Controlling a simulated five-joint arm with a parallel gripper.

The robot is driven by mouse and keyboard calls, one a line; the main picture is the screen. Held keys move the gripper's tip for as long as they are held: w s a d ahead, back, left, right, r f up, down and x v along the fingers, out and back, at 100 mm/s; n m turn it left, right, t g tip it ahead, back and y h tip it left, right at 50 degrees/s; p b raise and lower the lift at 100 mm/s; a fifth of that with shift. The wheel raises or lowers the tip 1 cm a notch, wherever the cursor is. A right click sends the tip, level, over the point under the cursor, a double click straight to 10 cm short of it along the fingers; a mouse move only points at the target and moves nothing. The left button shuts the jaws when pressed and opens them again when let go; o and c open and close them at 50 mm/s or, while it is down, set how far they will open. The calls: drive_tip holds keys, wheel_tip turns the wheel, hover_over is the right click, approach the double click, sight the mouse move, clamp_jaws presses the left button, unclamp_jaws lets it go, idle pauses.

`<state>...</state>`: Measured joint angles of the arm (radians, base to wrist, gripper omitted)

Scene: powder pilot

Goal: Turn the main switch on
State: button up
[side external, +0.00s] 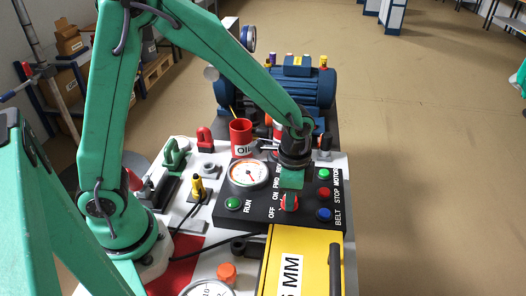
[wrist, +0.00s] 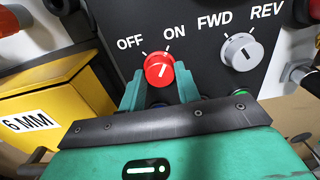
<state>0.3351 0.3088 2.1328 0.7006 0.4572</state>
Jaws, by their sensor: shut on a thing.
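The main switch is a round red knob (wrist: 158,68) on a black panel, with OFF at its upper left and ON at its upper right. Its dark pointer mark leans up and to the right, toward the ON side; the exact angle is hard to tell. My gripper (wrist: 160,76) has one green finger on each side of the knob and is shut on it. In the side external view my gripper (side external: 291,188) points down at the panel beside the OFF and ON labels and hides most of the knob.
A grey FWD/REV knob (wrist: 240,52) sits close to the right of the red one in the wrist view. A yellow box marked 6 MM (side external: 305,250) stands before the panel (side external: 255,213). A gauge (side external: 248,173), a red OIL cup (side external: 241,133) and a blue motor (side external: 300,88) are nearby.

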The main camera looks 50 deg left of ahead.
idle(0.3)
drive_tip(key=o, duration=1)
drive_tip(key=shift+c, duration=0.2)
drive_tip(key=shift+r, duration=0.1)
drive_tip(key=shift+r, duration=3.85)
